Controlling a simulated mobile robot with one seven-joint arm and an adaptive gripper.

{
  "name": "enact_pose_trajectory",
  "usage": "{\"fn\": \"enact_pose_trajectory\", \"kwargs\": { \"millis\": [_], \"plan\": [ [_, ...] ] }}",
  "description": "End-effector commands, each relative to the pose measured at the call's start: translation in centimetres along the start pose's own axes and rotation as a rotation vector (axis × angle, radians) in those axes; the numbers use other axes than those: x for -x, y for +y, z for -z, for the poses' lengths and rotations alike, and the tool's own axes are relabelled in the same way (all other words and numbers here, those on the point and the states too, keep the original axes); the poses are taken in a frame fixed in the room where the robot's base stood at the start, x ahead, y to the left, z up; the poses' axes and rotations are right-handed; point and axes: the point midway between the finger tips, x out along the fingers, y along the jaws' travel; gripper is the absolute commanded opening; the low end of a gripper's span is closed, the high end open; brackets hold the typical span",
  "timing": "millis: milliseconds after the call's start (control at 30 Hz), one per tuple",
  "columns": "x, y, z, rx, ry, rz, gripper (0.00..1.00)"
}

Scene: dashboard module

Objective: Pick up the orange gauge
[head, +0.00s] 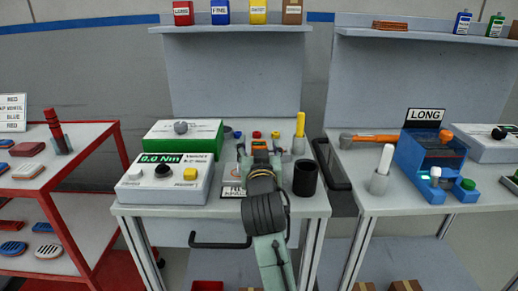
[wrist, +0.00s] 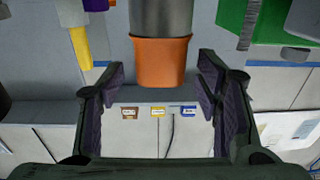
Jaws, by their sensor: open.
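The orange gauge (wrist: 160,60) shows in the wrist view at the top centre, a grey cylinder with an orange end. My gripper (wrist: 160,82) is open, with one dark finger on each side of the orange end and a gap on both sides. The gauge is not clasped. In the head view my gripper (head: 260,158) is over the middle workbench, and my arm largely hides the gauge there.
A white control box (head: 165,178) and green box (head: 183,140) stand left of my gripper. A black cup (head: 305,178) and a yellow-handled tool (head: 300,125) stand close on the right. A shelf (head: 235,29) runs behind.

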Motion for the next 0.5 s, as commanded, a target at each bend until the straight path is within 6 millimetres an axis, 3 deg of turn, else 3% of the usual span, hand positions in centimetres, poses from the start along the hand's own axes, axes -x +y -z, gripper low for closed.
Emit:
{"fn": "enact_pose_trajectory", "kwargs": {
  "millis": [133, 367, 500],
  "plan": [
    [-1.5, 0.0, 0.1, 0.000, 0.001, 0.000, 0.58],
    [-1.7, 0.0, 0.0, -0.001, 0.001, 0.000, 0.58],
    [-1.7, 0.0, 0.0, 0.000, 0.001, 0.000, 0.50]
  ]
}}
